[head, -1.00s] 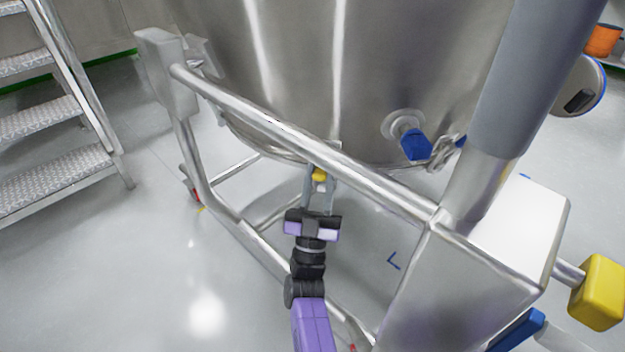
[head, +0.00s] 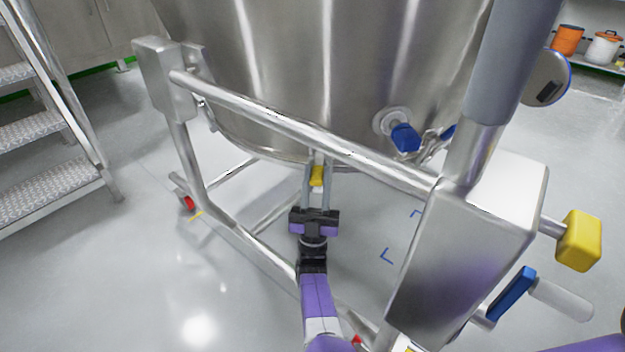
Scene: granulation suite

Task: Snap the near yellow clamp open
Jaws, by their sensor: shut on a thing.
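The near yellow clamp (head: 317,176) shows as a small yellow piece under the lower rim of the steel vessel (head: 330,80), just below the frame's horizontal bar. My gripper (head: 317,188) reaches up to it from below, with one grey finger on each side. The fingers are shut on the yellow clamp. The fingertips and the top of the clamp are partly hidden behind the bar, and I cannot tell whether the clamp is snapped open.
The steel bar (head: 290,130) crosses just above my gripper. A steel housing (head: 465,260) stands at right, with a yellow knob (head: 578,240) and a blue-armed crank (head: 512,294). A blue valve handle (head: 404,137) juts from the vessel. Metal steps (head: 55,180) stand left; open floor lies between.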

